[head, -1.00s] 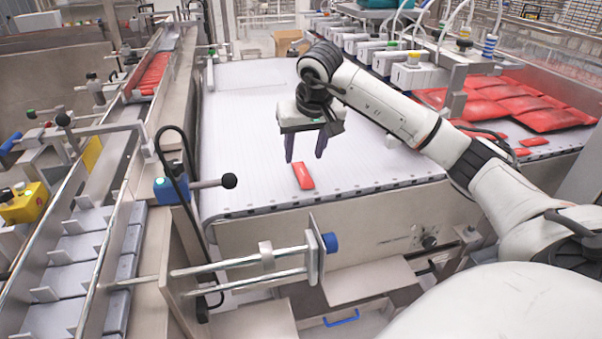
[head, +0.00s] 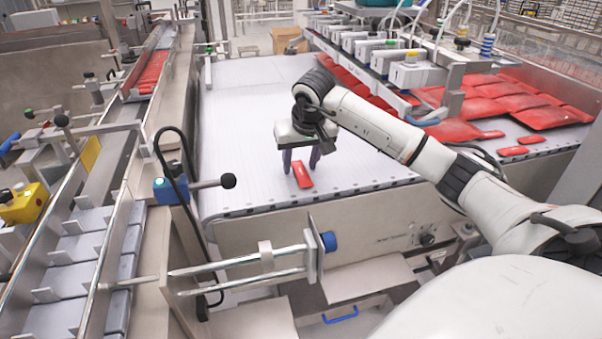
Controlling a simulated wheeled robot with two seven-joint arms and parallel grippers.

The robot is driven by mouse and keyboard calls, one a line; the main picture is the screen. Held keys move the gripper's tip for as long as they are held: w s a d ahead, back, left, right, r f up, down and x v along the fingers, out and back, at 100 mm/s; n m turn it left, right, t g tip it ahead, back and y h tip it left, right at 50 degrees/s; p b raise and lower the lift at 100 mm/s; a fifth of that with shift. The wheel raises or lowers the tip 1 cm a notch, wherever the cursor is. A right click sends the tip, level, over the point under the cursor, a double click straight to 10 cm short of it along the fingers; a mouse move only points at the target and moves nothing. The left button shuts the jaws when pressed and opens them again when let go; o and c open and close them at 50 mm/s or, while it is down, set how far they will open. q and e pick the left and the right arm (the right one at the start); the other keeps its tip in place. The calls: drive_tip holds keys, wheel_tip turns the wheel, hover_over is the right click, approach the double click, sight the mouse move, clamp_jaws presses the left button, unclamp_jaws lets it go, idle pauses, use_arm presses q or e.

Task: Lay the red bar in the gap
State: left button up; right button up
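A small red bar (head: 302,176) lies flat on the white conveyor belt (head: 245,130), near its front edge. My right gripper (head: 301,167) is open, with its dark fingers pointing down. One finger shows left of the bar and the other behind its right side; I cannot tell whether either touches it. My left gripper is out of view. At the left, a sloping metal lane (head: 75,245) has several dividers with pale spaces between them. More red bars (head: 152,75) lie in a row at its far end. I cannot tell which space is the gap.
Larger red packs (head: 550,117) and loose red bars (head: 514,152) lie on the belt's right side. A row of white suction heads (head: 415,73) stands behind.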

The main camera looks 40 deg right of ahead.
clamp_jaws()
